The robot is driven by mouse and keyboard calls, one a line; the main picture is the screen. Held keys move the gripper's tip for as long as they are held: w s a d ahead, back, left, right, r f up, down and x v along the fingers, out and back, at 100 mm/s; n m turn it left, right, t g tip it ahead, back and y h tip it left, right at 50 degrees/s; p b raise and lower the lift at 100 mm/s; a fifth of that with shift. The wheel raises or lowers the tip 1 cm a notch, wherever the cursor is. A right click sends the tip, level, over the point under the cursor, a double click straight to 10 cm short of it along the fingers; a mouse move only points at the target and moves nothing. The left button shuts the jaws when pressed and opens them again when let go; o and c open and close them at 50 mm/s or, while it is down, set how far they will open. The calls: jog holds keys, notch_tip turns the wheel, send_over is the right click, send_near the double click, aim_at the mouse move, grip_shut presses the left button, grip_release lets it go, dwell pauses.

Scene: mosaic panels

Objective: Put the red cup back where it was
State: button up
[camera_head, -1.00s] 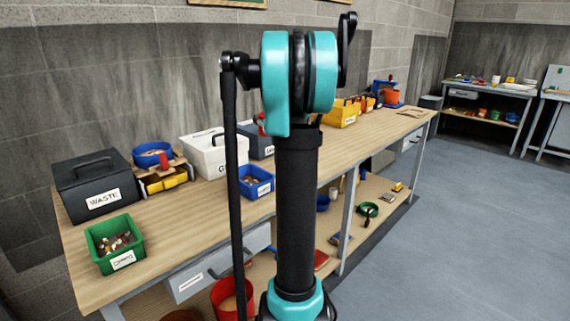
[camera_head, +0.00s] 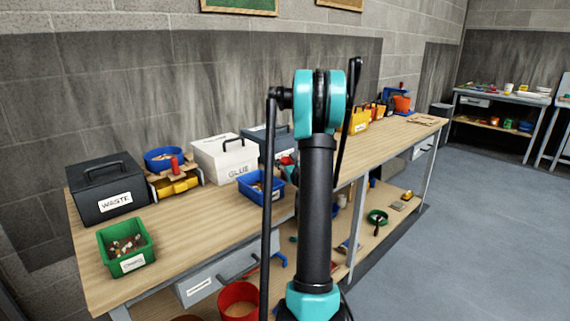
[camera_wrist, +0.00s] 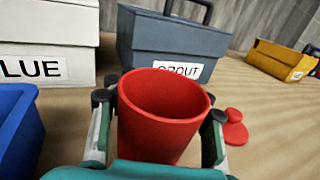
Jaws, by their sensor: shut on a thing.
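The red cup (camera_wrist: 165,118) fills the middle of the wrist view, upright with its round mouth toward the camera. It looks empty, though its inner bottom is not clear. My gripper (camera_wrist: 160,108) is shut on it, with one finger on each side. The cup's base is hidden by my gripper, so I cannot tell whether it touches the bench. In the head view, a small red patch (camera_head: 287,161) shows beside my arm, near the blue bin; my arm hides most of that spot.
The GROUT box (camera_wrist: 160,48) stands behind the cup, the GLUE box (camera_wrist: 45,50) and blue bin (camera_wrist: 12,125) to its left. Flat red pieces (camera_wrist: 234,128) lie close on its right. A yellow box (camera_wrist: 282,60) stands farther right, with bare bench (camera_wrist: 262,105) between.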

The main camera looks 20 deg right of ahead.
jog(key=shift+f, duration=0.4)
jog(key=o, duration=1.6)
jog(key=shift+f, duration=0.15)
jog(key=shift+r, duration=0.2)
jog(key=s, duration=0.7)
jog(key=shift+s+a, duration=0.2)
jog(key=shift+s, duration=0.1)
